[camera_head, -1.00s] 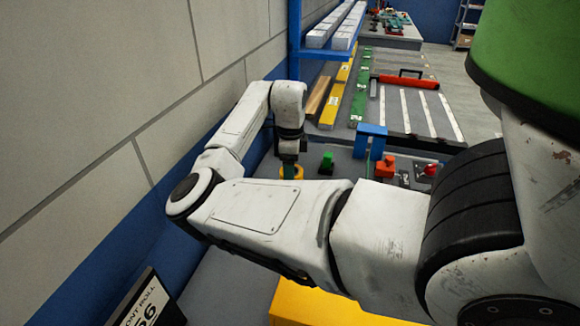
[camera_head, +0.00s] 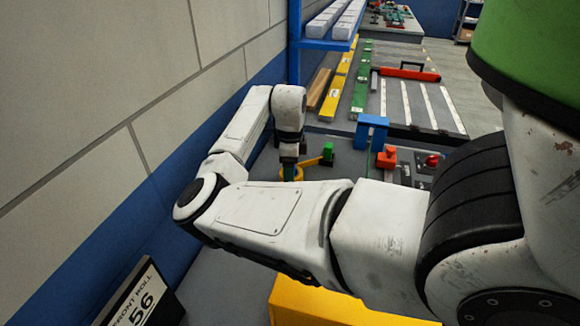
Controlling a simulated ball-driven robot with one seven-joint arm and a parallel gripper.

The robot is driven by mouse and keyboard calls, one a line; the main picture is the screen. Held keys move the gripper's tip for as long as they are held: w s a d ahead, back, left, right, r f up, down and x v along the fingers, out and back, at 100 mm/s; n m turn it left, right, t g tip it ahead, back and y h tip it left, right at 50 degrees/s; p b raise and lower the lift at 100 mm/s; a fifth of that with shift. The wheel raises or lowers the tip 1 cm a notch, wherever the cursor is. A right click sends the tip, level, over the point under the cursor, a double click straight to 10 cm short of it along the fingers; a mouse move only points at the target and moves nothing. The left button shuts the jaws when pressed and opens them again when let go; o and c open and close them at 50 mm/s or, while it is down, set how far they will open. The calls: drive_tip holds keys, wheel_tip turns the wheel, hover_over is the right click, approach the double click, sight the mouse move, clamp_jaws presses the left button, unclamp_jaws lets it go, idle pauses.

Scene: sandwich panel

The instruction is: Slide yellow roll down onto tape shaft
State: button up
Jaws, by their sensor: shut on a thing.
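The yellow roll (camera_head: 270,174) shows as a small ring at the end of my arm, left of centre, partly hidden behind my forearm. My gripper (camera_head: 289,172) points down at the roll, shut on it; the fingertips are small and partly covered. I cannot make out the tape shaft, nor whether the roll is around anything or touching the surface below.
A blue bracket (camera_head: 372,128) and a red-orange block (camera_head: 387,158) stand right of the green block. A blue shelf frame (camera_head: 295,45) rises behind my arm by the wall. A yellow box (camera_head: 330,306) and a sign (camera_head: 138,300) are in front.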

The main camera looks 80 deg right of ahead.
drive_tip(key=o, duration=1.2)
drive_tip(key=shift+c, duration=0.2)
wheel_tip(320, 180, up, 10)
drive_tip(key=p, duration=0.8)
drive_tip(key=shift+f+p, duration=0.2)
drive_tip(key=shift+p, duration=0.1)
drive_tip(key=shift+f, duration=0.1)
